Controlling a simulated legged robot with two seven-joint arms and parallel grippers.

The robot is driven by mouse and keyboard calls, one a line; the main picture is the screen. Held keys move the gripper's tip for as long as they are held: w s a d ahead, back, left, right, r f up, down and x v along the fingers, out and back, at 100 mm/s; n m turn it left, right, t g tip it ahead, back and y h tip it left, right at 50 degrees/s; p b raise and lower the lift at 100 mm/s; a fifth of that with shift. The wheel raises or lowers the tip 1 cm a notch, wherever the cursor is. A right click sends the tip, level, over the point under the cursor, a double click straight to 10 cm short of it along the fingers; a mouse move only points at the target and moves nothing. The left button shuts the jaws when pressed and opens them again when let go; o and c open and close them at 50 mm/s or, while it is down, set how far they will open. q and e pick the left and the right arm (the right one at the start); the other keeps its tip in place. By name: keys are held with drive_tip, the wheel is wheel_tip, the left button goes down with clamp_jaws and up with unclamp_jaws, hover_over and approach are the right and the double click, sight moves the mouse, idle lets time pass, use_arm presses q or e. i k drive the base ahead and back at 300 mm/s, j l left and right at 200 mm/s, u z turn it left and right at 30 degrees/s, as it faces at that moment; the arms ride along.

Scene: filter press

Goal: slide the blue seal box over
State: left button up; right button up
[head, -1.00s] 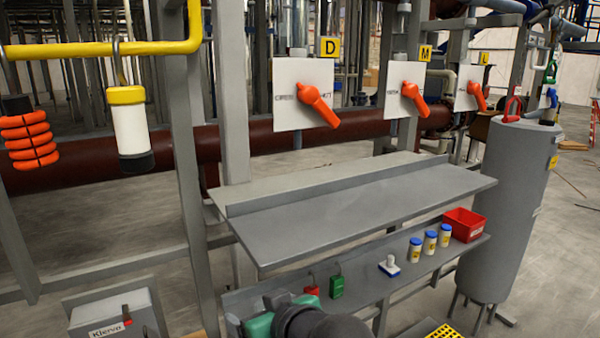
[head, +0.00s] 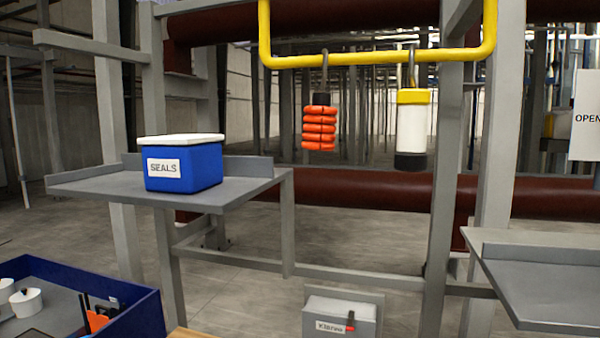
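The blue seal box (head: 183,168) has a white lid and a white label reading SEALS. It stands upright on a grey shelf (head: 90,187) at the left of the head view, near the shelf's front edge. A low raised lip runs along the back of the shelf. Neither of my grippers shows in the head view now.
A blue-walled tray (head: 140,318) with white round pieces sits at lower left. An orange coil (head: 319,128) and a white-and-yellow cylinder (head: 412,130) hang from a yellow rail (head: 375,58). A grey box (head: 340,317) sits low. Another shelf (head: 545,285) is at right.

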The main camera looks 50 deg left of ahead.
sight(180, 163)
drive_tip(key=u, duration=0.5)
drive_tip(key=j+u, duration=0.15)
drive_tip(key=u, duration=0.85)
drive_tip(key=j+u, duration=0.1)
drive_tip(key=u, duration=0.4)
